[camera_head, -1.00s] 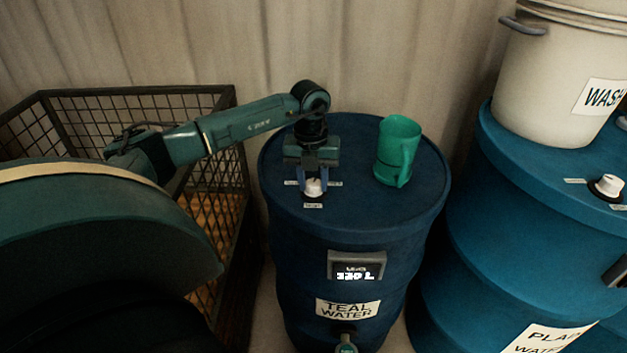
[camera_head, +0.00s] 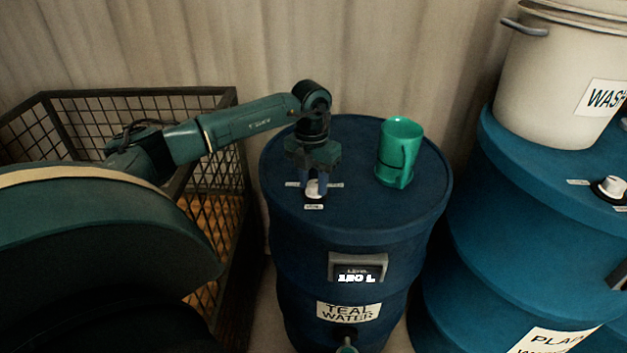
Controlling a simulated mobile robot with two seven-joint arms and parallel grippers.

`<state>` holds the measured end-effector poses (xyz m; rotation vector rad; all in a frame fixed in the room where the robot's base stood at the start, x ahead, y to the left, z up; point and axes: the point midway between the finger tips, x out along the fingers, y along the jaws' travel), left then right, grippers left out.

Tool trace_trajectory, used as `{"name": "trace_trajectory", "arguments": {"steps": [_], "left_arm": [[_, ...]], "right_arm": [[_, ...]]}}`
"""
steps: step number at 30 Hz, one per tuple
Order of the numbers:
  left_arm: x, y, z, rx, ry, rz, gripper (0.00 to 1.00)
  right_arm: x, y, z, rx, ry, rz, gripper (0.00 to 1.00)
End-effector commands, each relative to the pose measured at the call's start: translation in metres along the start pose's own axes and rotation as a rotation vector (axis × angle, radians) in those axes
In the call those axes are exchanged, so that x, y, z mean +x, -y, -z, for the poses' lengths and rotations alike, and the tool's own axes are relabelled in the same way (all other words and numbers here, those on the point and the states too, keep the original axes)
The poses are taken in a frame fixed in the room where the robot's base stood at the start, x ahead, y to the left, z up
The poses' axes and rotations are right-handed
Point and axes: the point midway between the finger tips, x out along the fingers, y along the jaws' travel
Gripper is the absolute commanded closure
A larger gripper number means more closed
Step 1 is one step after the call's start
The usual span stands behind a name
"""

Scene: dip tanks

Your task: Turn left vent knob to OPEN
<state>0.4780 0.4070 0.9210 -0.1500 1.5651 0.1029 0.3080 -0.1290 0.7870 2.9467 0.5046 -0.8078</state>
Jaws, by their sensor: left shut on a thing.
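The left vent knob (camera_head: 313,189) is a small white-topped knob on the lid of the dark blue "TEAL WATER" drum (camera_head: 340,226). Small labels lie to its left, right and front; their print is too small to read. My left gripper (camera_head: 314,187) points down from above and is shut on the knob, one finger on each side. The fingers hide part of the knob, and I cannot tell which label it points to. My right gripper is not in view.
A green mug (camera_head: 398,152) stands on the same lid, right of my gripper. A brighter blue drum (camera_head: 520,240) at the right carries a white pot (camera_head: 556,80) and another knob (camera_head: 609,188). A wire-mesh crate (camera_head: 222,165) stands at the left.

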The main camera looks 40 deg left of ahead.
Motion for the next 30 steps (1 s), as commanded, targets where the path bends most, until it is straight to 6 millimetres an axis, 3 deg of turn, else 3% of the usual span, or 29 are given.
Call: {"name": "trace_trajectory", "arguments": {"steps": [8, 9, 16, 25, 30], "left_arm": [[-0.001, 0.0, -0.001, 0.002, 0.003, 0.001, 0.89], [-0.001, 0.0, -0.001, 0.002, 0.003, 0.001, 0.64], [-0.001, 0.0, 0.0, 0.001, 0.002, 0.0, 0.45], [-0.003, 0.0, -0.001, 0.0, 0.002, 0.0, 0.44], [-0.025, 0.0, -0.001, 0.001, 0.005, 0.001, 0.44]], "right_arm": [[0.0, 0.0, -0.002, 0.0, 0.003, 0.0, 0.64], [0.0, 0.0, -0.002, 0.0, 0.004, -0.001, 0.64], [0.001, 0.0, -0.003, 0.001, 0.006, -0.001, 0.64], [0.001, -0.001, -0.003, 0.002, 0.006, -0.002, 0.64], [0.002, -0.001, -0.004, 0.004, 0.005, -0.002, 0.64]]}}
